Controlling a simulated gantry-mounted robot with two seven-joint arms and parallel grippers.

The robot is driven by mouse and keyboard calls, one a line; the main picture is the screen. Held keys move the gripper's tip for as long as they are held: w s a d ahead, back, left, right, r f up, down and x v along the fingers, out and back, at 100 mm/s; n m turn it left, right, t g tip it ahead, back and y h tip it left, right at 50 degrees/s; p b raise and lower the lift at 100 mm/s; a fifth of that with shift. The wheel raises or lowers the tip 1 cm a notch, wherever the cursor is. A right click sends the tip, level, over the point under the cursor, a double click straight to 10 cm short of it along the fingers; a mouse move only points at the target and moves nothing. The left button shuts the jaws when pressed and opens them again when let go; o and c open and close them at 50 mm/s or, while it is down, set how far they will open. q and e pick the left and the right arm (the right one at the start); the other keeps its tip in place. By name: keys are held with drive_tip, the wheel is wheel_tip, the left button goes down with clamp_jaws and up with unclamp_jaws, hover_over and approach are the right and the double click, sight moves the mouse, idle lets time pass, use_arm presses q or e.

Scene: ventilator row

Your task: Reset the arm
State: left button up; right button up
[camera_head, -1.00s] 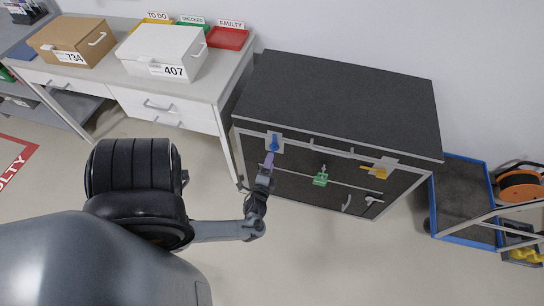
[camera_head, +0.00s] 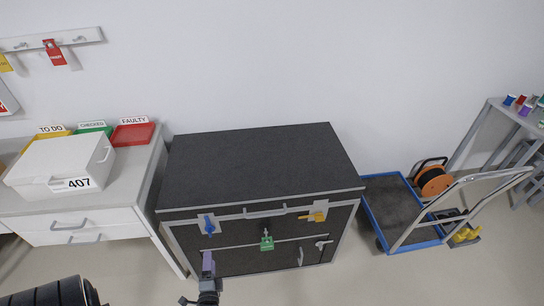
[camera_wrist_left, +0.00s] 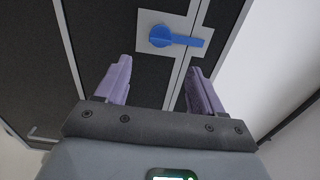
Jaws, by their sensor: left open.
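My left gripper (camera_head: 208,283) is at the bottom of the head view, below the blue handle (camera_head: 209,224) on the black cabinet's front (camera_head: 262,172). In the left wrist view the gripper (camera_wrist_left: 161,85) is open and empty, its two purple fingers spread, and the blue handle (camera_wrist_left: 168,40) on its pale plate lies just beyond the fingertips, apart from them. The handle's bar points right in that view. Most of my left arm is out of the head view. My right gripper is not in view.
The cabinet front also has a green handle (camera_head: 266,242) and a yellow one (camera_head: 313,217). A bench with a white box (camera_head: 62,168) and trays (camera_head: 132,134) stands left. A blue trolley (camera_head: 398,213) stands right. Floor before the cabinet is partly clear.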

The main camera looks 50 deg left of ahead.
use_arm(q)
drive_tip(key=w+d+r+n+t+h, duration=0.1)
drive_tip(key=w+d+r+h, duration=0.25)
drive_tip(key=w+d, duration=0.2)
drive_tip(key=w+d+r+n+t+h, duration=0.1)
drive_tip(key=w+d+r+n+h, duration=0.1)
drive_tip(key=w+d+r+h, duration=0.25)
drive_tip(key=w+d+r+g+h, duration=0.1)
drive_tip(key=d+r+h, duration=0.15)
drive_tip(key=d, duration=0.35)
drive_tip(key=w+d+r+g+h, duration=0.1)
drive_tip(key=d+r+h, duration=0.1)
drive_tip(key=d+h, duration=0.25)
drive_tip(key=s+d+r+n+g, duration=0.1)
drive_tip(key=s+d+r+g, duration=0.2)
drive_tip(key=s+d+g, duration=0.45)
wheel_tip(320, 180, up, 15)
drive_tip(key=s+a+t+p, duration=0.1)
drive_tip(key=t+p, duration=0.1)
drive_tip(key=p, duration=1.3)
drive_tip(key=shift+s+a+h, duration=0.2)
drive_tip(key=shift+a+h, duration=0.15)
drive_tip(key=shift+h, duration=0.05)
drive_tip(key=shift+f, duration=0.1)
